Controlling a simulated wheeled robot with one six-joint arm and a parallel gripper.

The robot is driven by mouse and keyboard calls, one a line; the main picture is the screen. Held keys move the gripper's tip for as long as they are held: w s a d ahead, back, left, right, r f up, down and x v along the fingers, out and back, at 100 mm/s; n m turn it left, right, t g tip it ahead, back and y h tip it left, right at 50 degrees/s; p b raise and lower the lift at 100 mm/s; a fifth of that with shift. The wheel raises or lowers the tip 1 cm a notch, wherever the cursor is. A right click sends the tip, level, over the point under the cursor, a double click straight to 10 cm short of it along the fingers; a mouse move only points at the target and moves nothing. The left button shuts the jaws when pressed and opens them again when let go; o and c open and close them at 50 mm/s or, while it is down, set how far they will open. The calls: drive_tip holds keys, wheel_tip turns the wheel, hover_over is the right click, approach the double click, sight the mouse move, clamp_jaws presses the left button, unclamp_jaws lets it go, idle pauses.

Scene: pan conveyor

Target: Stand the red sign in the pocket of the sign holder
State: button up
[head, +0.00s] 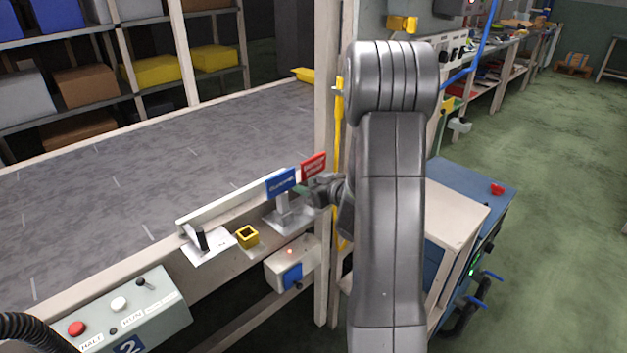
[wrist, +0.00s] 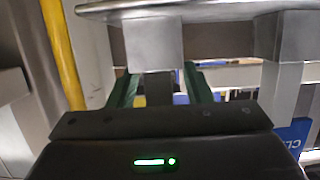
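The red sign (head: 314,166) is upright beside a blue sign (head: 281,182) in the head view, at about the same line of height. The sign holder (head: 272,222) has a pale base plate; it shows inverted in the wrist view, with its plate (wrist: 215,9) at the top. A grey pocket block (wrist: 153,42) is there, with a darker stem (wrist: 158,88) in line with it. My gripper (wrist: 160,82) has its green fingers on either side of this stem, with narrow gaps showing. The red face is outside the wrist view. How deep the stem sits is unclear.
The conveyor (head: 120,165) lies behind the holder. A yellow square socket (head: 247,237) and a plate with a black stand (head: 203,240) are to its left. A wooden post (head: 324,90) stands close by my gripper. A control box (head: 135,312) is at front left.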

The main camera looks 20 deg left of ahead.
clamp_jaws()
